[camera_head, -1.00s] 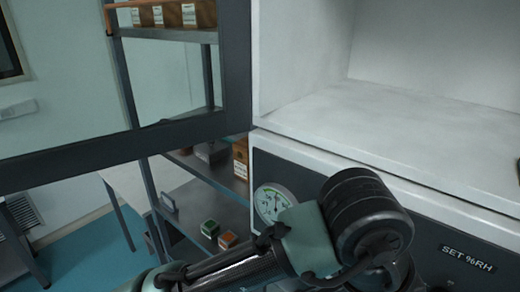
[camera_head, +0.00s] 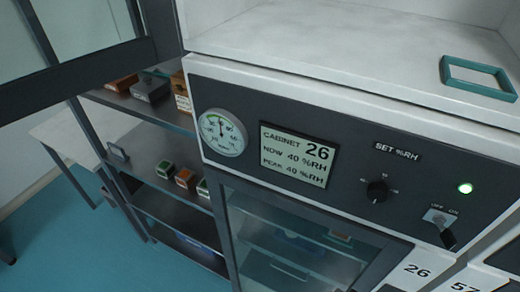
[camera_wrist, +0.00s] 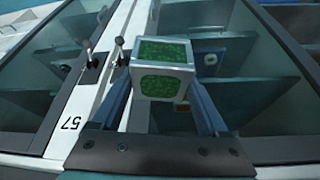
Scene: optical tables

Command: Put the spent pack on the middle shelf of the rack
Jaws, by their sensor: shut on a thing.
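My gripper (camera_wrist: 160,88) is shut on a small silver-framed pack (camera_wrist: 162,70) with green grainy windows, in the wrist view. The pack sits between the two fingers, raised above cabinet fronts. My arm and gripper do not show in the head view. The rack (camera_head: 150,108) stands at the left of the head view, behind the cabinet. One of its shelves (camera_head: 150,178) bears small green and orange packs (camera_head: 185,178) in a row. A shelf above it holds brown and grey boxes (camera_head: 150,88), and a lower shelf (camera_head: 165,235) holds something blue.
Cabinet 26 (camera_head: 340,135) fills the middle, with a gauge (camera_head: 222,132), display, knob and switch. Its upper compartment is open, with a teal frame (camera_head: 478,77) on its floor. An open glazed door (camera_head: 75,70) hangs at upper left, near the rack. Blue floor (camera_head: 90,240) is clear at lower left.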

